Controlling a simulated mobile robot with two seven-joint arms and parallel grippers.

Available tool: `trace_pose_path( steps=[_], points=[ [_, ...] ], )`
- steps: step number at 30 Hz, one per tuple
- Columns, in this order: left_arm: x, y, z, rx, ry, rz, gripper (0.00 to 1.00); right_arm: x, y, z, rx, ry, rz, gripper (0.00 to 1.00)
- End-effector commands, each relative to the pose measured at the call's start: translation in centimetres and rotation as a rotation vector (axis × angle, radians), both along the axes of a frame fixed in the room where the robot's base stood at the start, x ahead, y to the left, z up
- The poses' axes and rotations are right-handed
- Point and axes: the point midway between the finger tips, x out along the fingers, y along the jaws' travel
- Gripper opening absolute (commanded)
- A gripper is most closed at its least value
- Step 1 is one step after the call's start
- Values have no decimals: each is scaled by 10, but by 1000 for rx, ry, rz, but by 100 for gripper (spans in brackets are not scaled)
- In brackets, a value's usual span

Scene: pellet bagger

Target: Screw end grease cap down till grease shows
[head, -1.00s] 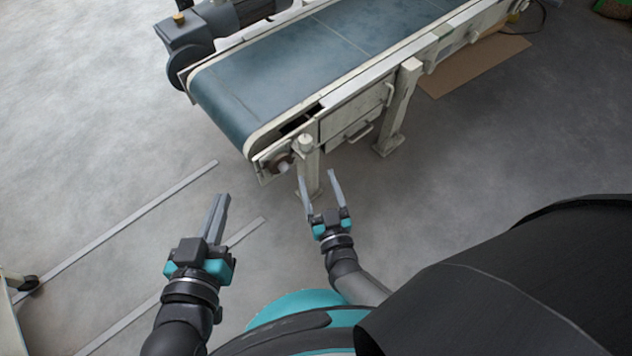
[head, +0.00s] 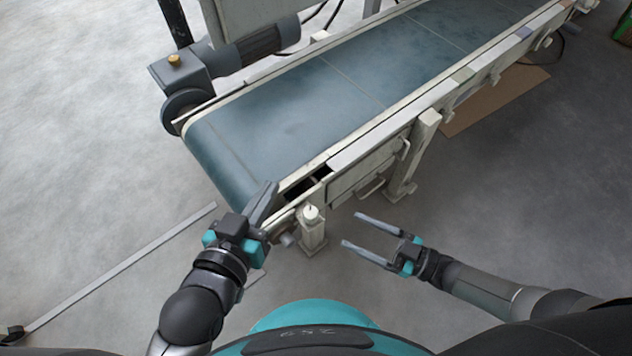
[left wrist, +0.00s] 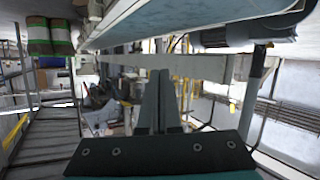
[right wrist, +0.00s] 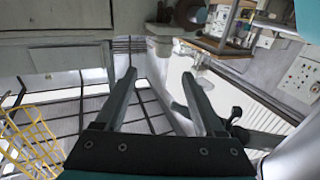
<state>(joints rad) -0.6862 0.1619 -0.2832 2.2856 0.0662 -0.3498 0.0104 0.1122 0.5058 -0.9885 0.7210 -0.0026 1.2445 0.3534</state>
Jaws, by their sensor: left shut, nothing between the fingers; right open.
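The end of the belt conveyor (head: 345,100) is in front of me in the head view. A small grey round fitting (head: 287,240) sits at its near end corner, partly behind my left gripper; I cannot tell whether it is the grease cap, and no grease is visible. My left gripper (head: 268,188) is shut and empty, overlapping the belt's end corner in the head view. Its closed fingers fill the middle of the left wrist view (left wrist: 158,75). My right gripper (head: 350,230) is open and empty, right of the corner leg. A dark round part (right wrist: 190,13) shows at the top of the right wrist view.
A white-topped leg (head: 312,228) stands at the conveyor corner, and another leg (head: 412,155) stands further along. A drawer-like box with handles (head: 368,172) hangs under the side rail. A motor gearbox (head: 180,75) is on the far side.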

Motion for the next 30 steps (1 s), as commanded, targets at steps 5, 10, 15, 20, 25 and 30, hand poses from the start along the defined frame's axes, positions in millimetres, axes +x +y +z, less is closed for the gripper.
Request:
trace_pose_path(
  steps=[5, 10, 15, 20, 25, 30],
  points=[
    [-1, 0, -2, 1, 6, 0, 0, -5, 0, -3, -9, 24, 42, 71],
    [-6, 0, -6, -1, 18, 0, 0, 7, 22, -2, -6, 21, 41, 71],
    [-7, -6, -7, -30, -19, -3, 0, 25, 55, -3, -7, 19, 40, 71],
    [-9, -11, -2, -71, -83, -3, 0, 42, 87, -3, -7, 19, 39, 71],
    [-13, -16, 5, -119, -158, 1, 0, 56, 111, -3, -9, 19, 38, 71],
    [-15, -18, 10, -150, -209, 5, 0, 62, 124, -3, -10, 21, 37, 71]
  ],
)
